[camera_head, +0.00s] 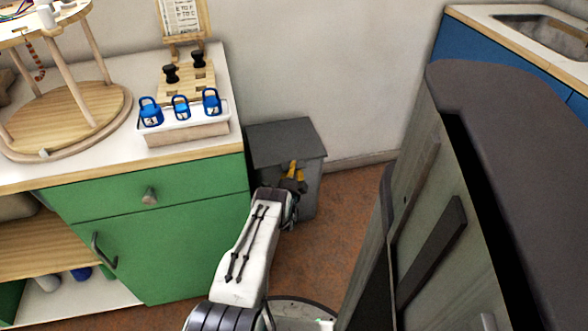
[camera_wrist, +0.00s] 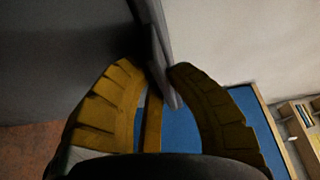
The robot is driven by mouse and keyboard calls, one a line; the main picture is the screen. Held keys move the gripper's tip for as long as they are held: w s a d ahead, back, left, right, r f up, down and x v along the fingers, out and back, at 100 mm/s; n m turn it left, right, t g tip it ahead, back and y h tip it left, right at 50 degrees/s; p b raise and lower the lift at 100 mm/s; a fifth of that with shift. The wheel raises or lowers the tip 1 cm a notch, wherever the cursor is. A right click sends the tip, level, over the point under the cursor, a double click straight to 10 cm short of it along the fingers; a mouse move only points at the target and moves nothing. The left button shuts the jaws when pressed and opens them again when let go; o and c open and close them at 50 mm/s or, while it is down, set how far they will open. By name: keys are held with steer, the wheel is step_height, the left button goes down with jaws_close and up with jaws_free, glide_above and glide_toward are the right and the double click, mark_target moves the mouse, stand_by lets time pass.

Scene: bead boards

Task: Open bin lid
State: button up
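The bin (camera_head: 306,197) is a grey box standing on the floor between the green cabinet and the wall. Its dark grey flat lid (camera_head: 283,138) lies shut on top. My gripper (camera_head: 292,168), with yellow fingers, is at the bin's front, close to the lid's front edge. In the wrist view my gripper (camera_wrist: 160,68) is open, with its fingers apart on either side of the lid's edge (camera_wrist: 160,45). The right finger's tip is very near the edge; I cannot tell whether it touches. A thin yellow strip shows between the fingers; I cannot tell what it is.
A green cabinet (camera_head: 160,225) stands left of the bin, with a white tray (camera_head: 183,127) of blue lantern-like objects on top. A tall dark-topped grey piece (camera_head: 510,150) blocks the right. The white wall (camera_head: 300,60) is behind. Some brown floor (camera_head: 335,235) is clear.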

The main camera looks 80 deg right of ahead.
jaws_close()
